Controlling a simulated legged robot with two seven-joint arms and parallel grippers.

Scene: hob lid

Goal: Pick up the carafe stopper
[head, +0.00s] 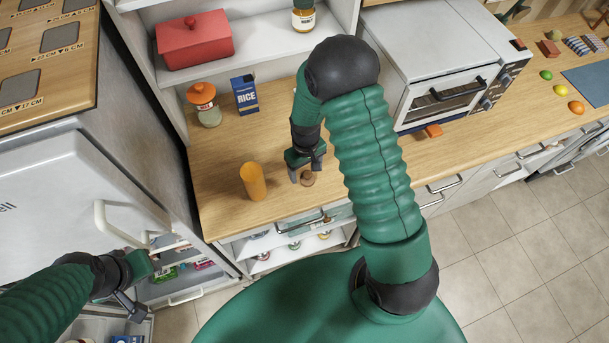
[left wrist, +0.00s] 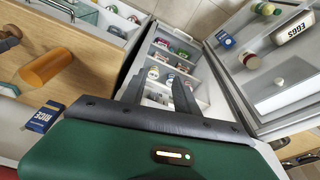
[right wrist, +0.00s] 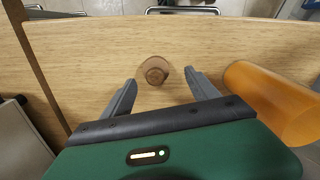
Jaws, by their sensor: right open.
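The carafe stopper, a small round brown piece (head: 308,180), sits on the wooden counter. In the right wrist view the stopper (right wrist: 155,70) shows from above as a knob on a wider disc. My right gripper (head: 304,174) points down over it, open. In the right wrist view its fingertips (right wrist: 160,79) lie on either side of the stopper, with gaps on both sides. An orange cylinder (head: 253,181) stands left of the stopper; it also shows in the right wrist view (right wrist: 275,100). My left gripper (head: 134,306) is open and empty by the open fridge.
A rice box (head: 246,95) and a jar with an orange lid (head: 203,104) stand behind on the counter (head: 225,150). A toaster oven (head: 440,70) stands to the right. An open drawer (head: 290,240) lies below the counter's front edge.

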